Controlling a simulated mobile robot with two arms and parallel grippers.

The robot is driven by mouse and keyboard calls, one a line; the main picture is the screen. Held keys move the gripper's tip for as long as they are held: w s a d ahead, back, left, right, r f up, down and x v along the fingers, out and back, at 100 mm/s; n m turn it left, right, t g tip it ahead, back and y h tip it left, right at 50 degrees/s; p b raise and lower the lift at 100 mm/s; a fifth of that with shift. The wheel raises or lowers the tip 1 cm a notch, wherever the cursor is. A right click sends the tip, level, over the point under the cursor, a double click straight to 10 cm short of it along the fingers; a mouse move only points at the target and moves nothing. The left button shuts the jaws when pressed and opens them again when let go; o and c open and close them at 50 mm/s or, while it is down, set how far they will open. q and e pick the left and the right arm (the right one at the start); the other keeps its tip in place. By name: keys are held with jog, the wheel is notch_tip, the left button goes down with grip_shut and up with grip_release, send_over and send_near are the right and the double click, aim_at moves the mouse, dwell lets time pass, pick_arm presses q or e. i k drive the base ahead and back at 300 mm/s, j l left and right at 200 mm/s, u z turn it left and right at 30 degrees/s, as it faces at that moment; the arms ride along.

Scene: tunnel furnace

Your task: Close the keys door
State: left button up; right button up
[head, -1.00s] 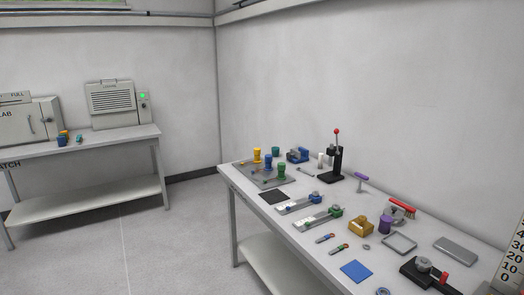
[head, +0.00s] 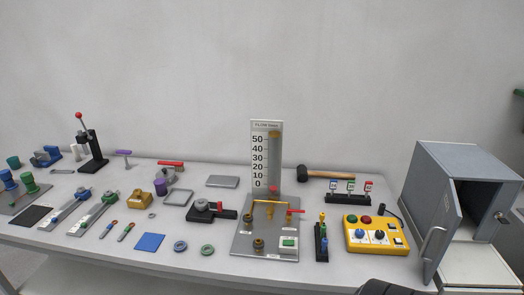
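A grey cabinet (head: 452,160) stands at the right end of the table in the head view. Its front is open and the inside is dark. A grey door (head: 439,228) with a pale bar handle (head: 433,242) stands swung out from the cabinet's left front edge toward me. No "keys" label is readable on it. A small red-tipped item (head: 500,216) shows at the right of the opening; I cannot tell what it is.
A yellow control box (head: 375,237) stands just left of the door. A dark shape (head: 385,288), cut off at the bottom edge, is unclear.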

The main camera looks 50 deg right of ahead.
aim_at(448, 217)
jog(key=z, duration=3)
jog(key=j, duration=0.1)
